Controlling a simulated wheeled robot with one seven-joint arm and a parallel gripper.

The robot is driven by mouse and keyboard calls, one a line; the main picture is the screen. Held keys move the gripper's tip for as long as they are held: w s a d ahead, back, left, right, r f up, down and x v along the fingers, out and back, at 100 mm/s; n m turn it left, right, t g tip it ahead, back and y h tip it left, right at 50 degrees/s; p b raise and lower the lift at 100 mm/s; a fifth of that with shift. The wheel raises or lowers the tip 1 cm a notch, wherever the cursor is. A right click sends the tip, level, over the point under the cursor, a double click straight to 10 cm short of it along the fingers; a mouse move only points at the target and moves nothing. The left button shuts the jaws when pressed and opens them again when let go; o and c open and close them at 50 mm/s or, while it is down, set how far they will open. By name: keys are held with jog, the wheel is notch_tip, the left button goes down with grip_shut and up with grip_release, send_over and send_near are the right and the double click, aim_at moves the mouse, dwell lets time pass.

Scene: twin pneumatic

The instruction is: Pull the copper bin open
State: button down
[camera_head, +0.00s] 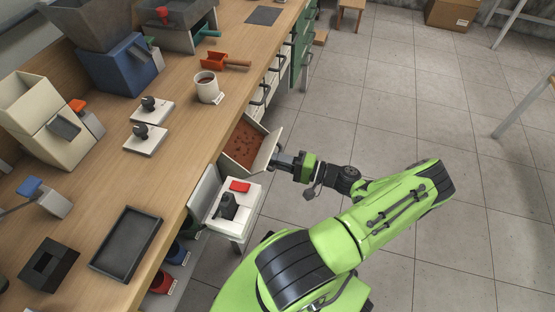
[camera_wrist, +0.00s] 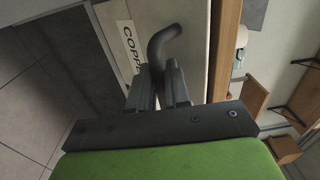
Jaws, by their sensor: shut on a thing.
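The copper bin (camera_head: 246,143) is a pale drawer under the worktop, pulled partly out, with reddish-brown granules inside. In the wrist view its front (camera_wrist: 117,18) carries a label reading "COPP", the rest hidden. A dark curved handle (camera_wrist: 163,42) stands out from that front. My gripper (camera_head: 280,160) is at the front of the bin, on its right side in the head view. In the wrist view my gripper (camera_wrist: 160,88) has its fingers closed around the handle. The part of the handle between the fingers is hidden.
A white unit with a red switch (camera_head: 240,187) and a black knob stands just below the open bin. Closed drawers with dark handles (camera_head: 261,95) run further along the counter. A mug (camera_head: 206,87) stands on the worktop above. The tiled floor (camera_head: 400,90) to the right is clear.

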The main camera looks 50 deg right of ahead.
jog(key=shift+a+f, duration=0.1)
jog(key=shift+f, duration=0.05)
jog(key=c, duration=1.3)
grip_release()
jog(key=shift+w, duration=0.15)
jog(key=p+v, duration=0.1)
jog(key=v, duration=1.4)
jog(key=shift+s, duration=0.4)
jog(key=shift+s, duration=0.1)
